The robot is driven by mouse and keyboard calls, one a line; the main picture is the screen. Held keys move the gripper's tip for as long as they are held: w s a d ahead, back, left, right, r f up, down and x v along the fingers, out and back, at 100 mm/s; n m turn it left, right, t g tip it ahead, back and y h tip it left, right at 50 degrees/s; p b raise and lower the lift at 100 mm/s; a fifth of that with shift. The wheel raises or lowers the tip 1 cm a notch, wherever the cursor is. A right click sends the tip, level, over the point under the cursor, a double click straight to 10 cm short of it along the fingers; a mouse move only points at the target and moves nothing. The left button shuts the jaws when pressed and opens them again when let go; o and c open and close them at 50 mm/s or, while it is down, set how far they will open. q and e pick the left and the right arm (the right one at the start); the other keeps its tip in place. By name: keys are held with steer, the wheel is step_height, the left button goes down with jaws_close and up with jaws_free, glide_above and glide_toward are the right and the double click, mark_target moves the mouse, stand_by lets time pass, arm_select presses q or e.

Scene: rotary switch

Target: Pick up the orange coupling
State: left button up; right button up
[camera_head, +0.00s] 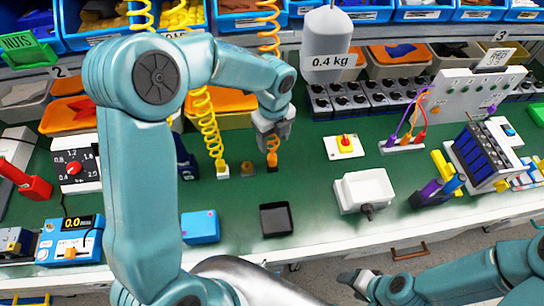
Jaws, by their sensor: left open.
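The orange coupling (272,160) stands on the green bench, at the lower end of an orange coiled hose (267,18). The hose passes behind my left arm and gripper. My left gripper (273,142) is open, pointing down right above the coupling; its fingers overlap the upper part in the picture. I cannot tell whether they touch it. My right gripper (356,284) is low in the picture, at the front edge of the bench, far from the coupling; its jaws are too small and dark to read.
A black tray (276,219) lies in front, beside a blue box (200,227). A grey weight (327,32) hangs above.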

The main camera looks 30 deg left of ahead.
mark_target(272, 153)
arm_select(q)
steer(key=f, duration=0.3)
steer(key=shift+w+d, duration=0.15)
steer(key=shift+d, duration=0.05)
steer(key=shift+f, duration=0.35)
steer(key=shift+s+a+f, duration=0.1)
steer(key=shift+s+f, duration=0.1)
steer(key=shift+s, duration=0.05)
steer(key=f, duration=0.3)
steer(key=f+p, duration=0.1)
steer(key=f, duration=0.1)
steer(key=shift+w+a, duration=0.1)
steer(key=shift+a, duration=0.15)
steer(key=shift+r, duration=0.1)
jaws_close()
